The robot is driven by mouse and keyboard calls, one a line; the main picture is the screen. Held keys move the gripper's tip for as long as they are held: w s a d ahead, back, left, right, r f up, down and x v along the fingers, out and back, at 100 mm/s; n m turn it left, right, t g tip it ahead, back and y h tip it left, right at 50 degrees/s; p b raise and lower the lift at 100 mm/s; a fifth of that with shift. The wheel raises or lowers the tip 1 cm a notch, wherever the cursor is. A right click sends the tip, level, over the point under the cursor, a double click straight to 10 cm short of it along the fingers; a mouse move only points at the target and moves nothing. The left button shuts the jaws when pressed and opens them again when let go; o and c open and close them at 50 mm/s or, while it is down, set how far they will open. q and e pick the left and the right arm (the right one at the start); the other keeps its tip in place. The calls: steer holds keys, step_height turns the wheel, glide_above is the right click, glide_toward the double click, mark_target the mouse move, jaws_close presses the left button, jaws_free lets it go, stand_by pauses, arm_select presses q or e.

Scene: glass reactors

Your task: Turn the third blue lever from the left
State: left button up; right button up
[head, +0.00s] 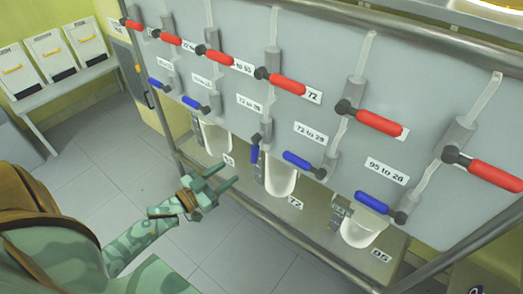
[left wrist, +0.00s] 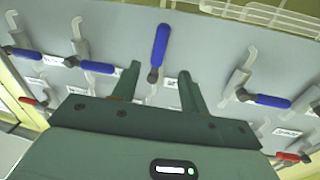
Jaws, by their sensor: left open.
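A row of blue levers runs along the lower part of the grey panel. The third blue lever from the left (head: 255,154) hangs down, near vertical, unlike its blue neighbours, which lie roughly sideways. My left gripper (head: 229,172) is open and empty, in front of the panel and a little below and left of this lever in the head view. In the left wrist view, which looks upside down, the lever (left wrist: 161,45) stands upright between the lines of the gripper's two fingers (left wrist: 160,72). No contact shows. My right gripper is not in view.
Other blue levers sit on both sides, the second (head: 195,104) and the fourth (head: 303,161). Red levers (head: 285,84) line the panel above. Glass vessels (head: 281,176) stand below on a shelf behind a metal rail (head: 290,232). Floor at the left is clear.

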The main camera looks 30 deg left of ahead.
mark_target(257, 153)
arm_select(q)
steer(key=b+x, duration=0.2)
steer(key=x, duration=1.1)
steer(key=shift+w+f+b, duration=0.1)
steer(key=shift+b, duration=0.25)
steer(key=shift+w+d, duration=0.1)
steer(key=shift+w, duration=0.3)
jaws_close()
